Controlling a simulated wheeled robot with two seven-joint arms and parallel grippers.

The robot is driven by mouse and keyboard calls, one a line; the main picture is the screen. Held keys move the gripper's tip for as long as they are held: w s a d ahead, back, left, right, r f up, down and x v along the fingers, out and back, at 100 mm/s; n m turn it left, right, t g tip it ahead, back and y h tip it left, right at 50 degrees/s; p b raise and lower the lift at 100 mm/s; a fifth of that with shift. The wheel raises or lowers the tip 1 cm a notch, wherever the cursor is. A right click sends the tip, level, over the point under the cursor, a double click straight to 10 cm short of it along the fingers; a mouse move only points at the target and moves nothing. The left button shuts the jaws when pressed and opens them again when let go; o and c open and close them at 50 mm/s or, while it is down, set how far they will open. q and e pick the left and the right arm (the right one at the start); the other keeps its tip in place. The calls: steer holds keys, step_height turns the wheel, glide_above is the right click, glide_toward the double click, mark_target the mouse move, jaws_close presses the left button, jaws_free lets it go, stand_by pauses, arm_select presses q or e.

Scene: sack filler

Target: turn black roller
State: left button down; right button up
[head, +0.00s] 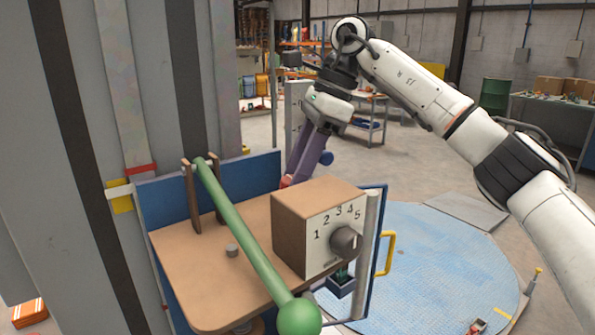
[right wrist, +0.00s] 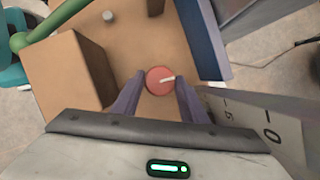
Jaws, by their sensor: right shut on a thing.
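My right gripper (head: 289,178) reaches down behind the numbered box. In the right wrist view its two purple fingers (right wrist: 161,84) are shut on a round red knob (right wrist: 160,77) with a white mark, on the brown panel. Only a sliver of this knob (head: 285,182) shows in the head view. I cannot make out a plainly black roller. A dark grey round knob (head: 345,241) sits on the box face marked 1 to 5, with no gripper on it. My left gripper is not in view.
The brown box (head: 300,228) stands beside my right gripper. A long green lever (head: 245,232) with a ball end crosses the panel (head: 185,255). A small grey peg (head: 232,250) stands on it. A yellow handle (head: 386,253) is at the right edge.

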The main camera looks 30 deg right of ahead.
stand_by(0.5)
steer(key=o, duration=1)
steer(key=v, duration=1)
steer(key=shift+r, duration=0.2)
steer(key=shift+f, duration=0.1)
